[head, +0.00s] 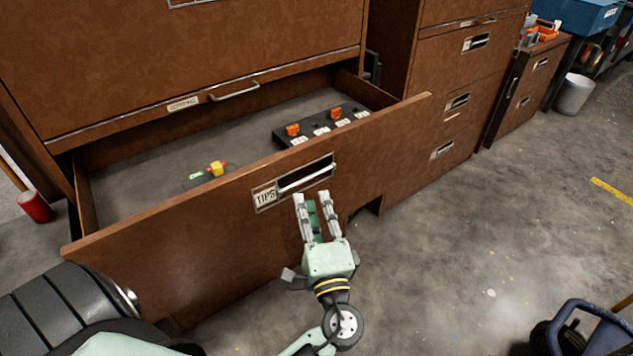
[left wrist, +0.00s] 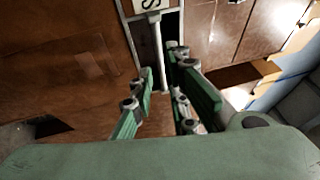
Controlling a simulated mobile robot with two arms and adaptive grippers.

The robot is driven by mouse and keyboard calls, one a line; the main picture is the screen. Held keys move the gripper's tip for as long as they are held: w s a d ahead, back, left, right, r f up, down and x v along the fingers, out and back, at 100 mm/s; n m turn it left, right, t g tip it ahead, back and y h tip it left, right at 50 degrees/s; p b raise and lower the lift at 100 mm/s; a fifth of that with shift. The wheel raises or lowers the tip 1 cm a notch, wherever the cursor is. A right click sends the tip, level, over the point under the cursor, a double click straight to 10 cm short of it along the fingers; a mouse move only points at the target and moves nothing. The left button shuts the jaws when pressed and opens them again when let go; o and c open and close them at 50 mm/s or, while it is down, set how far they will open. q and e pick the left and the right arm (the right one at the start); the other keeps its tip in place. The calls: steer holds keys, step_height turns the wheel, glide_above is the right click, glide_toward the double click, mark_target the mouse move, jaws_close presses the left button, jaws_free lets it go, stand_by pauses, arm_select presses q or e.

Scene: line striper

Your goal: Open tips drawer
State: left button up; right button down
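The tips drawer (head: 225,228) is a wide brown drawer with a "TIPS" label (head: 265,196) on its front. It is pulled out and its inside shows. Its pale bar handle (head: 305,177) sits in a dark recess right of the label. My left gripper (head: 312,198) is in front of the drawer face, its fingertips just below the handle. Its fingers are apart, with nothing held between them. In the left wrist view, the handle (left wrist: 158,50) runs toward the gap between the open fingers (left wrist: 163,85). I cannot tell whether they touch it. My right gripper is not in view.
Inside the drawer lie a black tray with orange parts (head: 322,130) and a small yellow-and-green item (head: 215,170). Another drawer (head: 180,60) is shut above. Brown cabinets (head: 455,90) stand at right. A red can (head: 35,206) is at left. Concrete floor at right is mostly clear.

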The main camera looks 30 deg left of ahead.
mark_target(305, 178)
arm_select(q)
steer(key=p+x, duration=0.1)
steer(key=x, duration=0.5)
steer(key=shift+w+a+r+p, duration=0.1)
steer(key=shift+w+r+p, duration=0.05)
steer(key=shift+p, duration=0.25)
steer(key=shift+w+a, duration=0.45)
jaws_close()
